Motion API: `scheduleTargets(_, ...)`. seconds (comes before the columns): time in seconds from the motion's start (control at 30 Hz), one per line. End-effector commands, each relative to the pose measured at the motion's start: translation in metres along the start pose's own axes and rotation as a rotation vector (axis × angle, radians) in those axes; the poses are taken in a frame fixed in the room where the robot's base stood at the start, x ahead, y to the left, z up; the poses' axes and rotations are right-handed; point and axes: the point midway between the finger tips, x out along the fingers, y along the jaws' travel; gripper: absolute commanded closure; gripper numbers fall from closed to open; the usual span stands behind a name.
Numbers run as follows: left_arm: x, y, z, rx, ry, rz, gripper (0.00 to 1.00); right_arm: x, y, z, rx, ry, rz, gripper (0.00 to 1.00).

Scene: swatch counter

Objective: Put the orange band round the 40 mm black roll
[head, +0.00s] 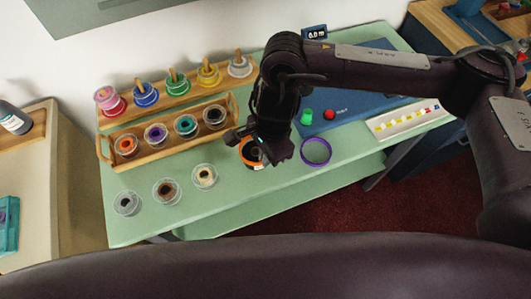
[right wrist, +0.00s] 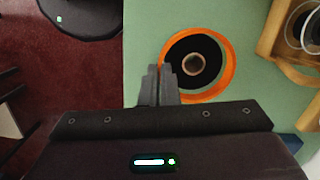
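The black roll (right wrist: 183,63), with a pale core, stands on the green counter in the right wrist view. The orange band (right wrist: 231,70) encircles it off-centre, with a wider gap on the right and below than on the left. My right gripper (right wrist: 160,72) has its fingertips close together on the band's left wall. In the head view the right gripper (head: 266,149) partly covers the orange band (head: 243,155) and the black roll. I cannot tell whether the band touches the counter. My left gripper is not in view.
A purple band (head: 316,152) lies right of the roll on the counter (head: 230,215). Wooden racks (head: 183,148) of coloured rolls stand behind left, with several loose rolls (head: 166,191) in front.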

Motion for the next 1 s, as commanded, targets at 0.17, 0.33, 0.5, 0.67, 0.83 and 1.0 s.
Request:
scheduleTargets(0.17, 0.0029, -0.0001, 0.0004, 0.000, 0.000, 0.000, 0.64, 0.0022, -0.0001, -0.0003, 0.000, 0.000, 0.000, 1.00)
scheduleTargets(0.33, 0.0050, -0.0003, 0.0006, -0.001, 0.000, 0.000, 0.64, 0.0038, 0.0000, -0.0006, 0.000, 0.000, 0.000, 1.00)
scheduleTargets(0.5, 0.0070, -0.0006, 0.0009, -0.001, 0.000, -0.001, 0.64, 0.0054, 0.0000, -0.0008, 0.000, 0.000, 0.000, 1.00)
scheduleTargets(0.67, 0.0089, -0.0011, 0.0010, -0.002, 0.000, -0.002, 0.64, 0.0070, 0.0000, -0.0009, 0.000, 0.000, 0.000, 1.00)
scheduleTargets(0.83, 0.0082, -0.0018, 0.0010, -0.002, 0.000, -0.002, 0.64, 0.0063, 0.0000, -0.0009, 0.000, 0.000, 0.000, 0.79)
scheduleTargets(1.0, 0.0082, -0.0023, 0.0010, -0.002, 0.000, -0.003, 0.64, 0.0063, 0.0000, -0.0009, 0.000, 0.000, 0.000, 0.73)
